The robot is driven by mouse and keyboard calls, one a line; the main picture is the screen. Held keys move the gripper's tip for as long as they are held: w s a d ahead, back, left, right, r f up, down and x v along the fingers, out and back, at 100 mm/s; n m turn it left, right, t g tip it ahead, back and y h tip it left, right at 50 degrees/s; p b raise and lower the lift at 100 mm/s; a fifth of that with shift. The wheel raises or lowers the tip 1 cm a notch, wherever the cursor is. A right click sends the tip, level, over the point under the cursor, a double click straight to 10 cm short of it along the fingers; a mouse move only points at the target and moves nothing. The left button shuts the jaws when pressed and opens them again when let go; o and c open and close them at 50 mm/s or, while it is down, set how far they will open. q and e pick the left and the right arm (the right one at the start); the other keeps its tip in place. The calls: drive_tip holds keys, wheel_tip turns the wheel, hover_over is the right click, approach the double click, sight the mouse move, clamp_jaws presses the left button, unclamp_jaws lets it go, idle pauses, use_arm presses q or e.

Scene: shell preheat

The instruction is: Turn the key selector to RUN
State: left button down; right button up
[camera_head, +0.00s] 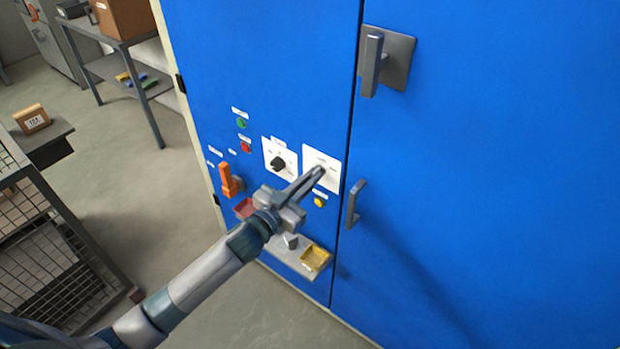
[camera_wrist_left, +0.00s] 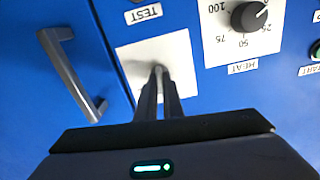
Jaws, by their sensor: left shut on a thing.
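The key selector's white plate (camera_head: 335,168) is on the blue cabinet's left door, right of the dial plate. My left gripper (camera_head: 318,173) reaches up to it from the lower left, with its narrow fingers closed at the plate's middle. In the left wrist view, the plate (camera_wrist_left: 185,52) lies ahead and the fingertips (camera_wrist_left: 159,84) are shut on the small grey key (camera_wrist_left: 158,70). The fingers hide much of the key. I cannot read its position or a RUN mark. My right gripper is not in view.
A black HEAT dial (camera_head: 278,163) is left of the key plate. An orange handle (camera_head: 230,182), green button (camera_head: 241,123), red button (camera_head: 245,147) and yellow button (camera_head: 319,202) are nearby. A door handle (camera_head: 354,204) stands out at the right. A ledge with a yellow tray (camera_head: 315,258) is below.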

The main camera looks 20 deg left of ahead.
use_arm(q)
drive_tip(key=m+p, duration=0.1)
drive_tip(key=m, duration=0.9)
drive_tip(key=shift+d+m, duration=0.1)
drive_tip(key=shift+m, duration=0.3)
drive_tip(key=c, duration=1.9)
unclamp_jaws()
drive_tip(key=shift+f, duration=0.1)
